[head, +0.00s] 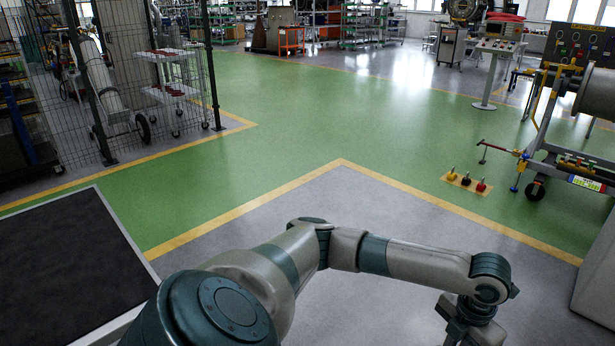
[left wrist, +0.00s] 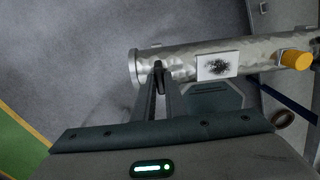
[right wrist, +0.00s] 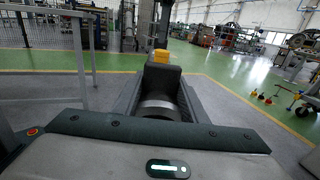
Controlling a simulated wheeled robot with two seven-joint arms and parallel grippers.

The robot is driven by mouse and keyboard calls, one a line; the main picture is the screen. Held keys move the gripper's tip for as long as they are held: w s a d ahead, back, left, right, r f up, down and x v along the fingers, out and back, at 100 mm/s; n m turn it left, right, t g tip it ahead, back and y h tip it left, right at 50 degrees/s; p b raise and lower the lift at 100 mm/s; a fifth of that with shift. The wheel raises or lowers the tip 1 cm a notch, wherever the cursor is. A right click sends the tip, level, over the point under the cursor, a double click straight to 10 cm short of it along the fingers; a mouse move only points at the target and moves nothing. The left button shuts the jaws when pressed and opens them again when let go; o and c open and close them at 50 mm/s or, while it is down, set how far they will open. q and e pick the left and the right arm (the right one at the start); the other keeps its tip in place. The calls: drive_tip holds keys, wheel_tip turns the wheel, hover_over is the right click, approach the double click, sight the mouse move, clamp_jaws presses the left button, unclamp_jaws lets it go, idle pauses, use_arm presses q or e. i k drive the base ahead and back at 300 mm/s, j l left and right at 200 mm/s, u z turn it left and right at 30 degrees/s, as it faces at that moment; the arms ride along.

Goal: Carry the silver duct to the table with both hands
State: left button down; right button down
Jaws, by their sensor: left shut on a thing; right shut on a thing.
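The silver duct (left wrist: 180,64) lies across the left wrist view, a dented metal tube with a white label (left wrist: 219,66) bearing a dark speckled mark and an orange cap (left wrist: 296,59). My left gripper (left wrist: 162,78) is shut on the duct near its left end. The left gripper (head: 465,325) shows only partly at the bottom of the head view, pointing down, and the duct is out of that view. In the right wrist view, my right gripper (right wrist: 160,82) is shut on the duct (right wrist: 160,108), with an orange-yellow cap (right wrist: 160,56) just beyond.
A flat black surface with a pale edge (head: 133,239) is at the left; I cannot tell whether it is the table. Open grey and green floor (head: 290,130) lies ahead. A wire-mesh fence (head: 160,80) stands back left; a wheeled yellow-framed stand (head: 540,110) is at right.

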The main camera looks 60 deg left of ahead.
sight(60, 252)
drive_tip(key=u, duration=1.35)
drive_tip(key=i+z, duration=0.1)
drive_tip(key=i, duration=0.6)
drive_tip(key=i+u, duration=0.15)
drive_tip(key=i, duration=0.55)
drive_tip(key=i+u, duration=0.35)
drive_tip(key=i+l+u, duration=0.1)
drive_tip(key=i+u, duration=0.85)
drive_tip(key=u, duration=0.15)
drive_tip(key=i+u, duration=0.35)
drive_tip(key=i, duration=0.4)
